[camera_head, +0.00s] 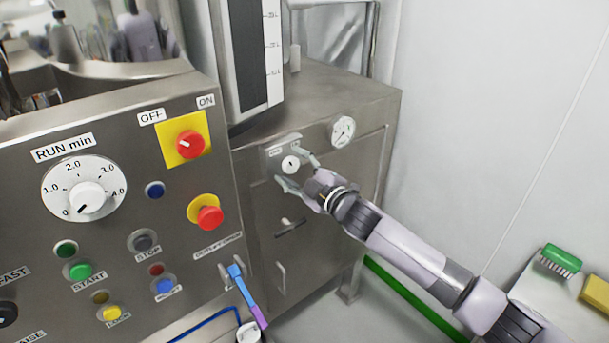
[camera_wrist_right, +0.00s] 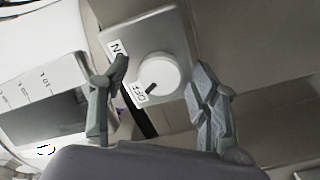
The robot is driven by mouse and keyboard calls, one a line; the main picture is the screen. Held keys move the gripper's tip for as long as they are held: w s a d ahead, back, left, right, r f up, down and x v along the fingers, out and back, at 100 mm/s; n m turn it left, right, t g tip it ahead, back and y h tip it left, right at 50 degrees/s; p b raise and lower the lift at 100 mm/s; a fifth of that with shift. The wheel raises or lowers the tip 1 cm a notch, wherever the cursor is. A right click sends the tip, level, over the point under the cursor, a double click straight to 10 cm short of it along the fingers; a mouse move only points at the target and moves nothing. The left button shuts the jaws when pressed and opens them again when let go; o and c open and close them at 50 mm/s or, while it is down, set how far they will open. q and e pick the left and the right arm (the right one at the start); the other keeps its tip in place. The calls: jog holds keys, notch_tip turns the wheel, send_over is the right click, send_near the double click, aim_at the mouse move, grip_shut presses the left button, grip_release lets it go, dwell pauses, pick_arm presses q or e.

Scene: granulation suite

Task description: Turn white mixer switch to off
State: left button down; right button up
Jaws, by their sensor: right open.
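The white mixer switch (camera_head: 290,164) is a small round knob on a grey box on the steel cabinet front. In the right wrist view the white knob (camera_wrist_right: 158,72) has a dark pointer mark directed at the label reading OFF (camera_wrist_right: 138,93). Another label, partly cut off by a finger, sits at the upper left of the knob. My right gripper (camera_head: 293,167) is open with one finger on each side of the knob. In the right wrist view the fingers of the right gripper (camera_wrist_right: 160,74) show gaps to the knob. My left gripper is not seen.
A steel control panel (camera_head: 120,230) with a red ON/OFF switch (camera_head: 190,144), a timer dial (camera_head: 84,188) and several buttons stands at left. A gauge (camera_head: 342,131) is right of the switch. A blue and purple tool (camera_head: 246,290) hangs below. The white wall (camera_head: 490,120) is at right.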

jog(key=v, duration=1.1)
jog(key=shift+s+d, duration=0.25)
jog(key=shift+s, duration=0.05)
jog(key=shift+f, duration=0.1)
jog(key=w+d+f+m+h, duration=0.1)
jog(key=d+f+m+h, duration=0.25)
jog(key=f, duration=0.65)
jog(key=w+d+f+m+h, duration=0.1)
jog(key=d+f+m+h, duration=0.2)
jog(key=f, duration=0.7)
jog(key=s+d+f+m+g+h+b, duration=0.15)
jog(key=s+d+f, duration=0.3)
jog(key=f, duration=0.75)
jog(key=s+d+f+m+g+h, duration=0.1)
jog(key=s+d+f+m+g, duration=0.3)
jog(key=f, duration=0.7)
jog(key=s+d+f+m+g+h, duration=0.1)
jog(key=s+d+f+m+g, duration=0.15)
jog(key=s+f, duration=1.6)
jog(key=s+f+m+g, duration=0.1)
jog(key=s+f+g, duration=0.1)
jog(key=s, duration=1.2)
jog(key=s+f+m+g, duration=0.1)
jog(key=s+f+g, duration=0.2)
jog(key=s, duration=1.1)
jog(key=shift+s+a+f+g+h+b, duration=0.35)
jog(key=shift+s+a+f, duration=0.1)
jog(key=shift+f, duration=0.35)
